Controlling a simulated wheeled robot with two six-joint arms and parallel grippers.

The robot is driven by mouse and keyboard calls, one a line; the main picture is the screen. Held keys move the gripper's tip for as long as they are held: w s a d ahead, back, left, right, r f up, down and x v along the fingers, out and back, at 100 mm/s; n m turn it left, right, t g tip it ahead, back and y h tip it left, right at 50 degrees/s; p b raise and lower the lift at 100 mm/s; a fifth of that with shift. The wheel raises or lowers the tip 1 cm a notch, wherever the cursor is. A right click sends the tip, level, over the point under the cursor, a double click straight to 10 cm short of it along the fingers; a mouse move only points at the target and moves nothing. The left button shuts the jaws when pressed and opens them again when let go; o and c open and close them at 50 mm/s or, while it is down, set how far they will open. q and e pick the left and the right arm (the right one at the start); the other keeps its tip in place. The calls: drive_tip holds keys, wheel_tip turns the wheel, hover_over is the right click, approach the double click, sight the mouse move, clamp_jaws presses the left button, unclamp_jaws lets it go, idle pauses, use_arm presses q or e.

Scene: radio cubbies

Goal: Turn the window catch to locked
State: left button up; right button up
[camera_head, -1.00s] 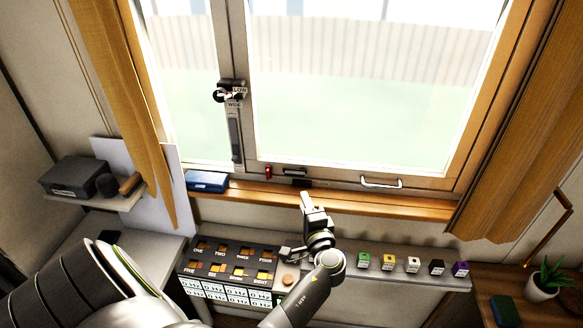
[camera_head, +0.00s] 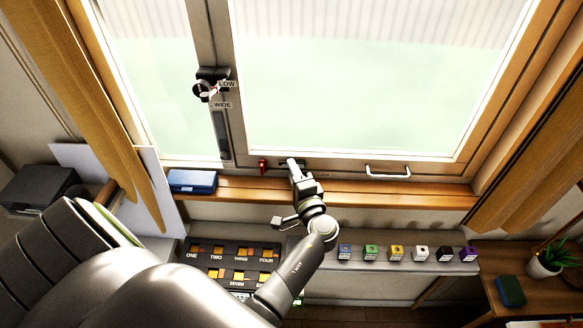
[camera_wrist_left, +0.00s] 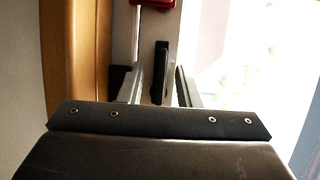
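The window catch (camera_head: 286,162) is a dark bar low on the window frame, lying along the bottom rail, partly hidden by my gripper. In the left wrist view a black bar (camera_wrist_left: 162,68) that looks like the catch stands between the two fingers. My left gripper (camera_head: 294,167) is at the catch, its fingers reaching up to the rail. In the wrist view the fingers (camera_wrist_left: 160,92) are apart, with a gap on each side of the bar. Whether they touch it I cannot tell. A red piece (camera_head: 262,165) is left of the catch. My right gripper is not in view.
A black stay (camera_head: 211,84) with LOW and WIDE labels is on the upright frame. A white handle (camera_head: 388,172) is right on the bottom rail. A blue box (camera_head: 192,181) sits on the wooden sill (camera_head: 380,193). Below are numbered cubbies (camera_head: 238,262) and several coloured blocks (camera_head: 396,252).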

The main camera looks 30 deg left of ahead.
use_arm(q)
drive_tip(key=shift+d, duration=0.1)
clamp_jaws()
